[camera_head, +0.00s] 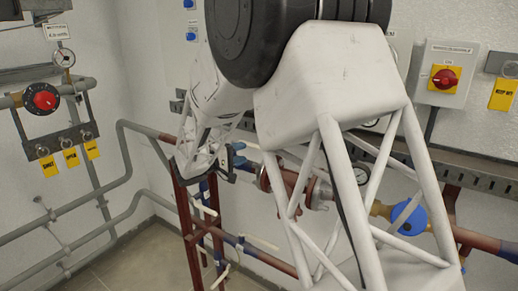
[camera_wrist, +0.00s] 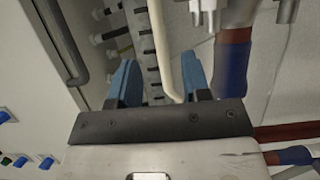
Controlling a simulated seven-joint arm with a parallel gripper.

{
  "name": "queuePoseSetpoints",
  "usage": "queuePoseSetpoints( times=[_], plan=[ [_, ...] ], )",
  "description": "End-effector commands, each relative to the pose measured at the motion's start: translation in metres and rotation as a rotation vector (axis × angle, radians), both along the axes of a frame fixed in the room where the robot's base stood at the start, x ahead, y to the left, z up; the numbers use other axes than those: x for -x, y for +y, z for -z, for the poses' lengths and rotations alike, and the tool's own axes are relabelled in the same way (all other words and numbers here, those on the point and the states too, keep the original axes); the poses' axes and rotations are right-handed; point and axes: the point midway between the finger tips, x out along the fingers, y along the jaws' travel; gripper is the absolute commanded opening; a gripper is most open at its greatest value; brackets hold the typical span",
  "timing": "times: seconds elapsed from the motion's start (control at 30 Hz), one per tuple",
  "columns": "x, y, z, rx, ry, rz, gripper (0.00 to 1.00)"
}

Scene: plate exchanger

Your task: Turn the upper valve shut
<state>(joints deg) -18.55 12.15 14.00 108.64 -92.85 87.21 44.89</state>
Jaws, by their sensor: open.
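My gripper (camera_head: 236,158) is open, its blue fingertips close to the pipework left of the middle in the head view. In the wrist view its two blue fingers (camera_wrist: 160,82) stand apart. A cream bent rod (camera_wrist: 162,48), like a valve lever, runs between them, with gaps visible on both sides. Whether its depth matches the fingers I cannot tell. In the head view, cream levers (camera_head: 204,208) show on the red and blue upright pipes below my gripper. Which one is the upper valve is unclear; my arm and gripper hide part of this area.
A horizontal pipe with a blue round part (camera_head: 408,217) runs behind my arm at right. A red knob on a yellow plate (camera_head: 444,78) is on the right wall. A red dial (camera_head: 42,98) is on the left wall. Floor (camera_head: 130,255) shows at lower left.

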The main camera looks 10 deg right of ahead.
Motion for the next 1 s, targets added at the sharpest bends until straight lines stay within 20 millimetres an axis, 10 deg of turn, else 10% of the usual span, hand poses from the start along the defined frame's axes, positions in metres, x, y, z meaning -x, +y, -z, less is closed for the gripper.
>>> queuePoseSetpoints(
  times=[1.0],
  plan=[
    [-0.028,-0.069,0.0,-0.001,0.0,0.001,0.44]
  ],
)
